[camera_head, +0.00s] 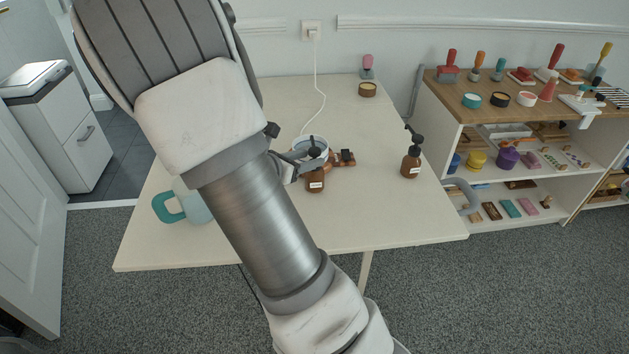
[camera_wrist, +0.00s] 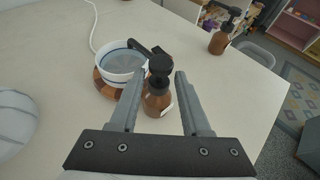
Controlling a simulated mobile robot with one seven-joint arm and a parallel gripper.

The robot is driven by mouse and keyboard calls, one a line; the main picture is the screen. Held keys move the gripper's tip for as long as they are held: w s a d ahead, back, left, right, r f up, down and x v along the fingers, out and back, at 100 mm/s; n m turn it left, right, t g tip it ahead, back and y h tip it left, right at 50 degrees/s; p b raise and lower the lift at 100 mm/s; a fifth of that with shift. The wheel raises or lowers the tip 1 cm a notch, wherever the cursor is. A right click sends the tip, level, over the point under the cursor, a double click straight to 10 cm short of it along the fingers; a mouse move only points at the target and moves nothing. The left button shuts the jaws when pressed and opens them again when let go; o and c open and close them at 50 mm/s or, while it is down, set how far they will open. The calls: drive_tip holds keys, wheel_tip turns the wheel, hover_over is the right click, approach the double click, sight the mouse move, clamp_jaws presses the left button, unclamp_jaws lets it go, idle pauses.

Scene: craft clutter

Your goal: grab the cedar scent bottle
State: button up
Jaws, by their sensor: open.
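Two brown bottles with black tops stand on the white table (camera_head: 400,215), and I cannot read which one is cedar. The nearer bottle (camera_head: 316,182) has a pale label and is partly covered by my gripper in the head view. In the wrist view this bottle (camera_wrist: 157,104) appears between the two fingers of my gripper (camera_wrist: 160,76), with its black pump top pointing up and left. My gripper (camera_head: 297,163) is open, and no finger clearly touches the bottle. The other pump bottle (camera_head: 411,160) stands upright to the right, apart from my gripper; it also shows in the wrist view (camera_wrist: 221,40).
A white-rimmed bowl (camera_wrist: 120,64) stands close beside the nearer bottle, on its left. A teal-handled jug (camera_head: 170,207) is at the table's left, partly hidden by my arm. A white cord (camera_head: 316,95) crosses the back. The right front of the table is clear.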

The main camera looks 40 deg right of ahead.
drive_tip(key=b+x, duration=0.1)
drive_tip(key=x, duration=0.5)
drive_tip(key=shift+b, duration=0.35)
clamp_jaws()
idle(1.1)
